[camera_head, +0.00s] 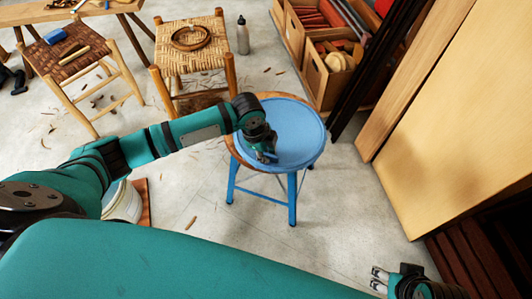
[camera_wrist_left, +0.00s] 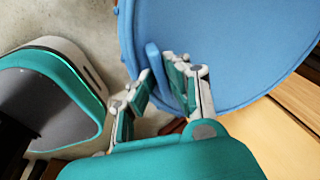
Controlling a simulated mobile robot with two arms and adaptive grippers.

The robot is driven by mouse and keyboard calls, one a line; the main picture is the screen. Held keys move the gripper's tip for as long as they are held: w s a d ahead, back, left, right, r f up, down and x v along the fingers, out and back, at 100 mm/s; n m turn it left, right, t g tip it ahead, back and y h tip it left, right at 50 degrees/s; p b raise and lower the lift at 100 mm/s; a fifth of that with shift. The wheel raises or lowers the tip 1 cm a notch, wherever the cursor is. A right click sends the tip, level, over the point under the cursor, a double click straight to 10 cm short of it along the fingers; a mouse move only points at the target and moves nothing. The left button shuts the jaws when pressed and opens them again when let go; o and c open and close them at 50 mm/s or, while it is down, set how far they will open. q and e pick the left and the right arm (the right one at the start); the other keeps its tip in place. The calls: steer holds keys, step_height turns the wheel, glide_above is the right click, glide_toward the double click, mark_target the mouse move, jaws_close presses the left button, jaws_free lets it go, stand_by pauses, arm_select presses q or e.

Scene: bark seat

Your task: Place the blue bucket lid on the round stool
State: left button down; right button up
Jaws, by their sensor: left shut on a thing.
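The blue bucket lid (camera_head: 295,128) is a broad round disc over the round stool (camera_head: 291,194). The stool has blue legs, and a strip of its wooden seat shows at the left of the lid. The lid lies flat or nearly so; I cannot tell whether it touches the seat. My left gripper (camera_head: 265,156) is at the lid's near left part. In the left wrist view, my left gripper (camera_wrist_left: 160,72) is shut on a raised blue piece of the lid (camera_wrist_left: 225,45). My right gripper (camera_head: 378,278) is open and empty at the bottom right, away from the stool.
A woven stool with a coiled ring (camera_head: 191,37) and another woven stool (camera_head: 68,52) stand at back left. A metal bottle (camera_head: 243,35) stands behind. Wooden crates (camera_head: 325,85) and leaning boards (camera_head: 450,110) border the right. A white bucket (camera_head: 124,204) stands at left. Floor around the stool's front is clear.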

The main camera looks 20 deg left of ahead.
arm_select(q)
steer(key=c, duration=1.4)
jaws_free()
steer(key=shift+o, duration=0.2)
steer(key=shift+r, duration=0.1)
steer(key=shift+r, duration=0.3)
steer(key=p+v, duration=0.3)
steer(key=v, duration=0.7)
steer(key=s+d+f+n+t+h, duration=0.1)
steer(key=s+d+f+n, duration=0.5)
steer(key=f, duration=0.3)
steer(key=s+a+f+n+y, duration=0.1)
steer(key=s+a+f+n, duration=0.2)
steer(key=s, duration=0.4)
steer(key=s+a+f+n+y, duration=0.1)
steer(key=s+a+f+n, duration=0.3)
steer(key=s+f+n, duration=0.2)
steer(key=shift+s+a+f+n+y+p, duration=0.15)
steer(key=shift+s+f+n+y+p, duration=0.25)
steer(key=shift+f, duration=0.3)
arm_select(e)
steer(key=s+x, duration=0.2)
steer(key=x, duration=1)
steer(key=shift+s+f+g, duration=0.15)
steer(key=shift+f+g, duration=0.25)
steer(key=shift+f, duration=0.1)
